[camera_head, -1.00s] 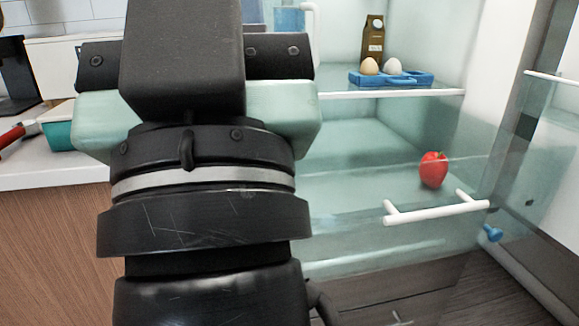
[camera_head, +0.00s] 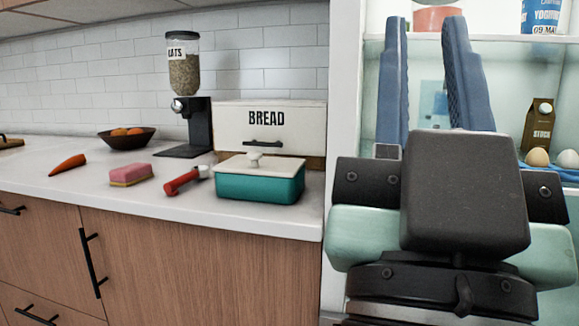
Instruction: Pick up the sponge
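The sponge (camera_head: 130,174) is a small pink and yellow block lying flat on the white countertop, left of centre in the head view. My gripper (camera_head: 430,30) is at the right, pointing up in the picture, in front of the open fridge shelves.
On the counter (camera_head: 100,206) are a carrot (camera_head: 68,165), a red-handled tool (camera_head: 184,181), a teal lidded dish (camera_head: 262,184), a fruit bowl (camera_head: 126,140), an oats dispenser (camera_head: 186,95) and a bread box (camera_head: 268,130). Bare counter lies around the sponge.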

